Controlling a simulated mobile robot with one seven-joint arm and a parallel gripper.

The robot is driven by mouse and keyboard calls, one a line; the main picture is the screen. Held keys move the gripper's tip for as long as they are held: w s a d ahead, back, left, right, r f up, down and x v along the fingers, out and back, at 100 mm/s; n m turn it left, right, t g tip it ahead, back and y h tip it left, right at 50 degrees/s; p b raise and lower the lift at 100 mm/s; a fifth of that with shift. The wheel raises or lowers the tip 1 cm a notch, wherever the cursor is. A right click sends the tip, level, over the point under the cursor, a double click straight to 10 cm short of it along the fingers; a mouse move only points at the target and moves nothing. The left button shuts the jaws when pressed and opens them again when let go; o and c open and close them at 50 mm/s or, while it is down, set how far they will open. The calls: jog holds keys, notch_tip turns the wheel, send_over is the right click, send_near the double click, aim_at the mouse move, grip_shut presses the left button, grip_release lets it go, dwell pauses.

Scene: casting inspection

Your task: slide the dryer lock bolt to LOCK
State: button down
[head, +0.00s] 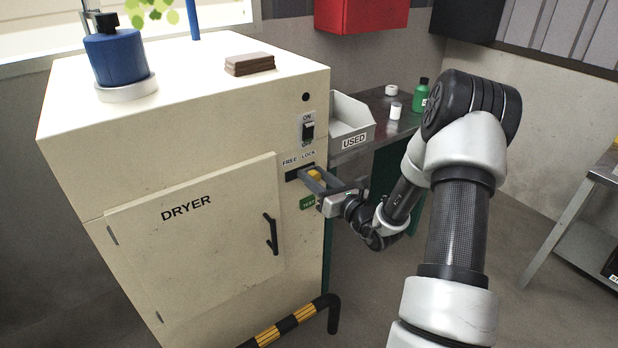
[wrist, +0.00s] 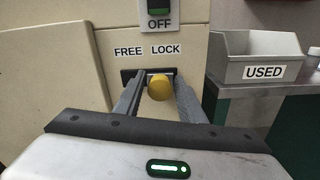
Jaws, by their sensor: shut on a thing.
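The dryer (head: 150,120) is a cream cabinet with a shut door marked DRYER. Its lock bolt has a yellow knob (head: 314,175) in a dark slot under the words FREE and LOCK. The knob shows large in the wrist view (wrist: 160,88), below and between the two words, nearer LOCK. My gripper (head: 312,177) reaches the slot from the right, its fingers on either side of the knob. In the wrist view the fingers (wrist: 162,95) are shut on the knob. The bolt's body behind the knob is mostly hidden.
An ON/OFF switch (head: 308,130) sits just above the slot. A green label (head: 307,202) is just below my gripper. A grey USED bin (head: 352,122) stands to the right on a bench. A yellow-black rail (head: 290,322) runs low in front of the dryer.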

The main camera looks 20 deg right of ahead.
jog(key=shift+w+d+r, duration=0.1)
jog(key=shift+d+r, duration=0.1)
jog(key=c, duration=1.4)
grip_release()
jog(key=shift+f, duration=0.1)
jog(key=p+v, duration=0.2)
jog(key=v, duration=1.5)
jog(key=shift+s, duration=0.25)
